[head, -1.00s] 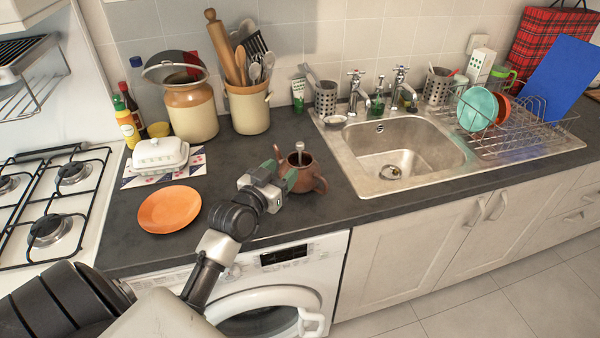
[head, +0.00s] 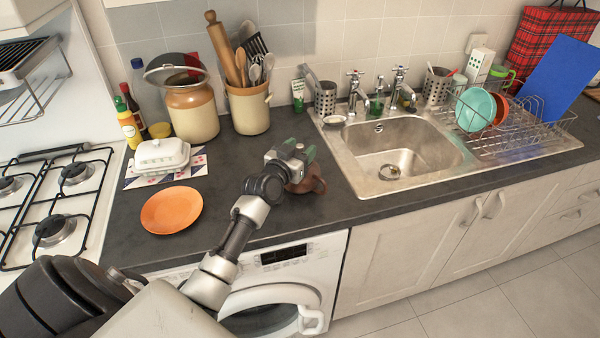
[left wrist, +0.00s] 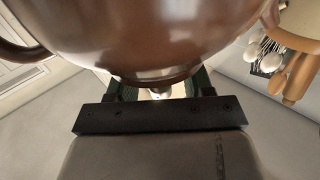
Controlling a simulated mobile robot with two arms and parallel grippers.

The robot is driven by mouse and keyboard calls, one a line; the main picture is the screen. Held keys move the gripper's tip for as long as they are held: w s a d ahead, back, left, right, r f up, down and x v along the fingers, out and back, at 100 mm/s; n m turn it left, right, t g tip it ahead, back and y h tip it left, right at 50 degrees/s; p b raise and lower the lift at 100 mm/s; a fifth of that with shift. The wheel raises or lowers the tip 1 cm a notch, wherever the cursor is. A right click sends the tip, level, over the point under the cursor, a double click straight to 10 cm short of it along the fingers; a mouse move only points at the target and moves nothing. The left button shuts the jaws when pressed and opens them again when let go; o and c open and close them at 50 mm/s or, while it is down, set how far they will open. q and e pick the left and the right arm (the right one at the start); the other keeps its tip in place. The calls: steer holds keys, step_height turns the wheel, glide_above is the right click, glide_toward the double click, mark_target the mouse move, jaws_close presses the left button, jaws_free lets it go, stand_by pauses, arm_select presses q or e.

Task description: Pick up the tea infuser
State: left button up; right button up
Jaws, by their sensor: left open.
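The brown teapot (head: 314,184) stands on the dark counter left of the sink. It is partly hidden behind my left gripper (head: 297,156), which is over its top. In the left wrist view the teapot (left wrist: 160,40) fills the upper middle, close to the camera. My left gripper is open, with its green fingers (left wrist: 160,88) apart. A small pale bit (left wrist: 157,94) shows between them, perhaps the top of the tea infuser; I cannot tell for sure. The infuser is hidden in the head view. My right gripper is out of view.
An orange plate (head: 171,210) and a white butter dish (head: 161,154) are to the left. A utensil crock (head: 249,109) and a large jar (head: 192,112) stand behind. The sink (head: 405,150) is to the right. Counter around the teapot is clear.

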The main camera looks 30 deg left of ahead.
arm_select(q)
steer(key=shift+s, duration=0.1)
steer(key=shift+c, duration=0.6)
jaws_close()
step_height(320, 180, up, 10)
steer(key=shift+f, duration=0.1)
steer(key=shift+r+p, duration=0.35)
steer(key=shift+r, duration=0.35)
steer(key=shift+r+p, duration=1.05)
